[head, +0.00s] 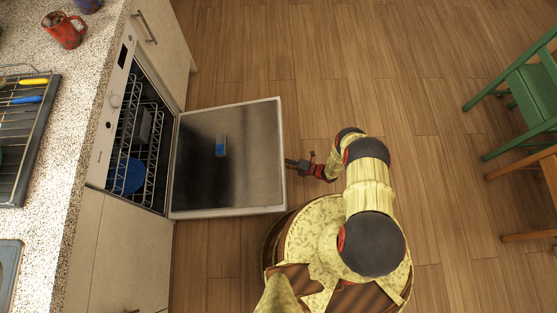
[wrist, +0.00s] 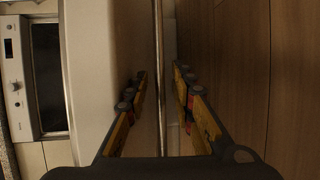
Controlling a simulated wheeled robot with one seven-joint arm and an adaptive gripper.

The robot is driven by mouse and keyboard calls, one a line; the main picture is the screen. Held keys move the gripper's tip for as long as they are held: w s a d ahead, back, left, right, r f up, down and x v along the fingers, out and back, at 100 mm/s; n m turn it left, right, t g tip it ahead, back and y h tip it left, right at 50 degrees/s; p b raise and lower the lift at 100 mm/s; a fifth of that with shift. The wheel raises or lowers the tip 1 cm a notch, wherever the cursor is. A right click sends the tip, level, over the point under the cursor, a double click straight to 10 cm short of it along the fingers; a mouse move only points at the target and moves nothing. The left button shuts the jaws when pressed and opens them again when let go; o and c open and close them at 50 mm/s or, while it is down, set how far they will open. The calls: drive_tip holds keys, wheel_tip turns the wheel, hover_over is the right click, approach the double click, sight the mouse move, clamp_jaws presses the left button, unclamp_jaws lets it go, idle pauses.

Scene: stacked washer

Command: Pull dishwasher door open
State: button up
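The dishwasher door (head: 245,180) is swung far down from the dishwasher (head: 122,130), with its dark metal inner face turned up. A small blue-marked patch (head: 221,146) shows on that face. The opening shows racks inside. My gripper (head: 291,163) is at the door's outer edge, on the right in the head view. In the wrist view, my gripper's two fingers (wrist: 160,78) are apart, and a thin edge line runs between them. The pale door surface (wrist: 105,50) fills the left of centre. I cannot tell whether the fingers touch the door.
The speckled counter (head: 85,75) runs along the left with a red mug (head: 63,30) and a dish rack (head: 22,130). Cabinets flank the dishwasher. A green chair (head: 530,90) and a wooden chair (head: 530,190) stand at the right. Wooden floor (head: 330,60) is clear beyond the door.

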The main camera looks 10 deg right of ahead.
idle(0.3)
drive_tip(key=v, duration=1.2)
drive_tip(key=shift+s, duration=0.1)
idle(0.3)
